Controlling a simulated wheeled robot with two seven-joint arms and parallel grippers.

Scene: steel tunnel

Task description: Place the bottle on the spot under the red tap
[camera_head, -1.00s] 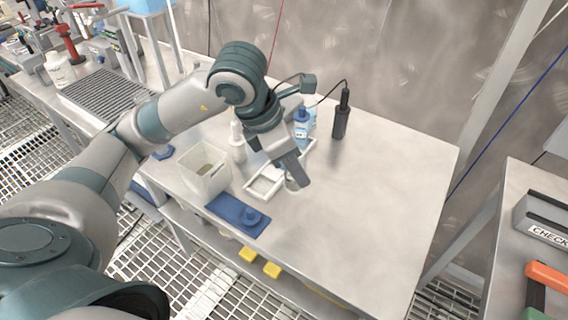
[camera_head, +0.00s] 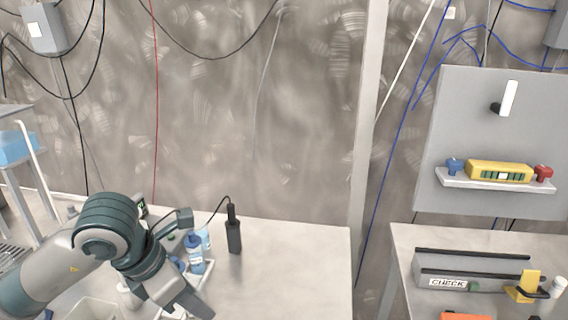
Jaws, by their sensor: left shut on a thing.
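My left gripper (camera_head: 190,300) is low over the near table, pointing down to the right. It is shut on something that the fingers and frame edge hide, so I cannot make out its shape. Beside it, behind the fingers, a blue bottle (camera_head: 194,256) and a paler blue bottle (camera_head: 204,238) stand close together. A white bottle (camera_head: 128,296) stands left of the gripper, partly covered by the arm. The sink-side red tap seen earlier is out of view. My right gripper is not in view.
The table (camera_head: 290,265) is clear to the right of a black handheld device (camera_head: 233,232) on a cable. A white frame-like tray (camera_head: 207,280) lies beside the gripper. A second table (camera_head: 410,240) with a CHECK box (camera_head: 450,284) stands right, below a wall panel (camera_head: 435,130).

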